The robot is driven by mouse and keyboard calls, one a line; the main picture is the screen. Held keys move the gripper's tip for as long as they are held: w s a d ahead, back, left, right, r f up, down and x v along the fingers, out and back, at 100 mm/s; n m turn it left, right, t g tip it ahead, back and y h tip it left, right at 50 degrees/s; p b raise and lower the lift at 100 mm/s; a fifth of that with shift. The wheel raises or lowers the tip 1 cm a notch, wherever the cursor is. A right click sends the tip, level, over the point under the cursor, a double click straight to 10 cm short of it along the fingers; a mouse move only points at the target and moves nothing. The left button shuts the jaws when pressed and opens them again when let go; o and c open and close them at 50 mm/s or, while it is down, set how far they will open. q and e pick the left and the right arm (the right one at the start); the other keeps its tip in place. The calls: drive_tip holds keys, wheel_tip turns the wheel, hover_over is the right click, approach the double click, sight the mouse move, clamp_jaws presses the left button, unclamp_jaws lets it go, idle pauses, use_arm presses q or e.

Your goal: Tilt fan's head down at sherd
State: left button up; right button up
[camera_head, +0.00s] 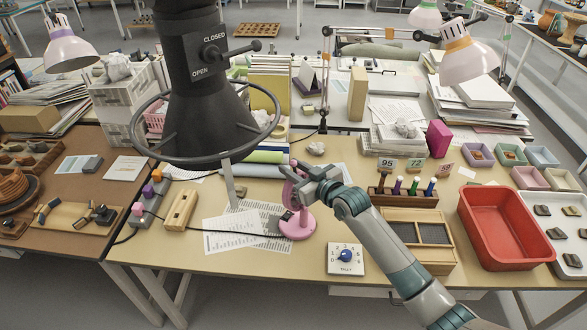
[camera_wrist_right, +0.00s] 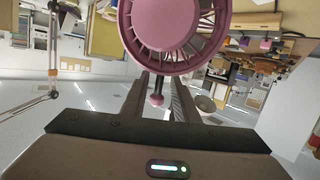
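In the right wrist view the fan's pink caged head (camera_wrist_right: 163,28) fills the top middle. The fingers are apart, with a narrow gap around the knob; no firm grip shows. I cannot make out a sherd in front of the fan. My left gripper is not in view.
A large dark hood (camera_head: 205,115) with a ring hangs left of the fan. A dial box (camera_head: 346,258), a wooden compartment tray (camera_head: 418,214) and a red tray (camera_head: 462,230) lie to the right.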

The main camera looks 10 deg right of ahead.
drive_tip(key=shift+s+d, duration=0.1)
drive_tip(key=shift+s+d, duration=0.2)
drive_tip(key=shift+s, duration=0.25)
drive_tip(key=b+v, duration=0.4)
drive_tip(key=v, duration=1.2)
drive_tip(key=shift+r, duration=0.25)
drive_tip(key=shift+s+a, duration=0.1)
drive_tip(key=shift+s, duration=0.05)
